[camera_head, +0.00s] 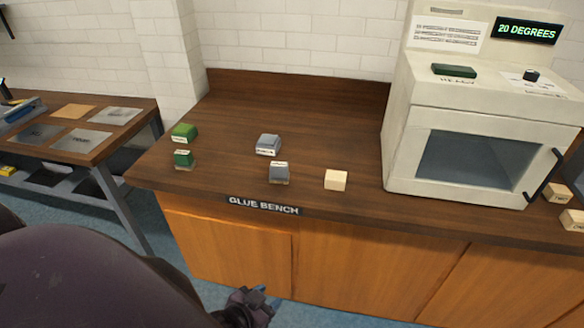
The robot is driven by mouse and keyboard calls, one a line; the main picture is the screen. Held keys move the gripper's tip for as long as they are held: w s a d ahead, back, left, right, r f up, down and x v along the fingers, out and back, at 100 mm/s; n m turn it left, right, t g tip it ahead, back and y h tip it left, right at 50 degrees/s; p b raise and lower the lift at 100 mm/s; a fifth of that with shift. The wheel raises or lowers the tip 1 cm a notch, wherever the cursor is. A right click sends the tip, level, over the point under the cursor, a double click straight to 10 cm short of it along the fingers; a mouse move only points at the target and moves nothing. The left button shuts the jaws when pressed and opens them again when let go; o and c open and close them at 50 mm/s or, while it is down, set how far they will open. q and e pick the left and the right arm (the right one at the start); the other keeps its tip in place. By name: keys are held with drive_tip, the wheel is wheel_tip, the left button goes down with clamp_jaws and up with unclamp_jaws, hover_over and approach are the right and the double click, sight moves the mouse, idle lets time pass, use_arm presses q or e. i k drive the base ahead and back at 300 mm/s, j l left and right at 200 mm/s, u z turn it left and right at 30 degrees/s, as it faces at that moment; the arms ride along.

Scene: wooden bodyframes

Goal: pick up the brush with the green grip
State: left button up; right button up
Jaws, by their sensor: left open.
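A small green-topped piece with a pale label and a lighter foot (184,159) stands near the left front of the glue bench (340,110); it looks like the green-grip brush, but it is too small to be sure. A green block (184,132) with a pale label sits just behind it. My left gripper (264,298) is open and empty, low in front of the bench's cabinet doors, below and right of the green pieces and well apart from them. My right gripper is out of view.
A grey block (268,143), a grey-topped piece (279,173) and a pale wooden block (336,180) sit at mid-bench. A cream oven-like cabinet (400,150) stands on the right. A side table (130,112) is at left. The rear bench top is clear.

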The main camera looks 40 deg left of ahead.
sight(184, 159)
drive_tip(key=u, duration=1.95)
drive_tip(key=i+j+z, duration=0.1)
drive_tip(key=j, duration=0.25)
drive_tip(key=i+j+z, duration=0.1)
drive_tip(key=j, duration=0.3)
drive_tip(key=i+j, duration=0.25)
drive_tip(key=i+j+z, duration=0.15)
drive_tip(key=j, duration=0.35)
drive_tip(key=i+j+z, duration=0.1)
drive_tip(key=j, duration=0.25)
